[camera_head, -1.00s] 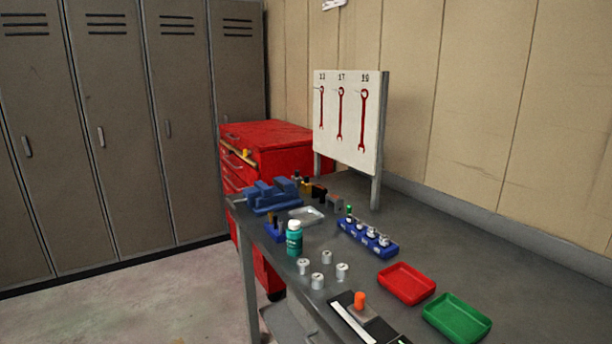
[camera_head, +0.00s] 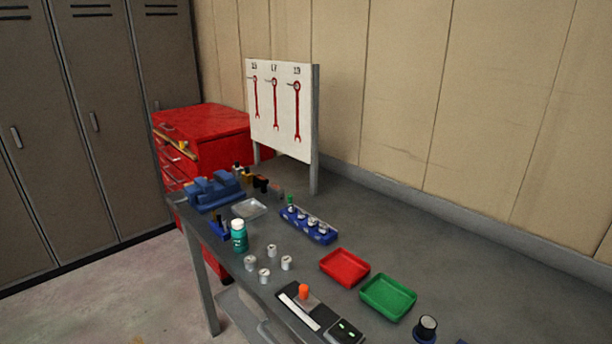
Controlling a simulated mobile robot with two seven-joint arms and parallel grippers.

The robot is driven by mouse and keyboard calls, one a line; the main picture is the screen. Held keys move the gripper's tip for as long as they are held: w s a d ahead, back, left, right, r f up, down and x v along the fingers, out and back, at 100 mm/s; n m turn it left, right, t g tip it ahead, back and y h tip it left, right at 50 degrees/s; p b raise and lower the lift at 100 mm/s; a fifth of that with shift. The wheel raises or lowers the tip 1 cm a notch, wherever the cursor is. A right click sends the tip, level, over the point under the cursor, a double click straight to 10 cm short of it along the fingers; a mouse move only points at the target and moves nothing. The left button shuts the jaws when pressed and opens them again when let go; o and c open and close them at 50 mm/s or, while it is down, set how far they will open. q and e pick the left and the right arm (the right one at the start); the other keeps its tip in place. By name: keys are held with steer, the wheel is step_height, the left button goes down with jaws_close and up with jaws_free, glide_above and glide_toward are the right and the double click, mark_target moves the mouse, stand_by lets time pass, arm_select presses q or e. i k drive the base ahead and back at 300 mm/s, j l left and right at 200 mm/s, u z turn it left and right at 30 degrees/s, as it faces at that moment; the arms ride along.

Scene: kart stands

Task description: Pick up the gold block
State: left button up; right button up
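I cannot make out a gold block for certain. A small yellow-gold piece (camera_head: 183,145) shows at the front of the red drawer cabinet (camera_head: 205,120). Small gold-coloured items (camera_head: 243,175) stand among dark ones behind the blue vise (camera_head: 215,190) on the grey bench. A blue holder (camera_head: 218,230) in front of the vise has a dark and brownish item in it. These are too small to tell their shapes. Neither of my grippers is in view.
The bench (camera_head: 440,255) also bears a teal bottle (camera_head: 239,238), several silver cylinders, a blue rack (camera_head: 308,226), a clear tray (camera_head: 250,208), a red tray (camera_head: 344,268) and a green tray (camera_head: 388,298). A wrench board (camera_head: 280,110) stands behind. The bench's back right is clear.

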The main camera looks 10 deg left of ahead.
mark_target(247, 178)
steer(key=i+j+z, duration=0.2)
steer(key=j+z, duration=0.3)
steer(key=i+j+z, duration=0.1)
steer(key=j+z, duration=0.85)
steer(key=j, duration=0.1)
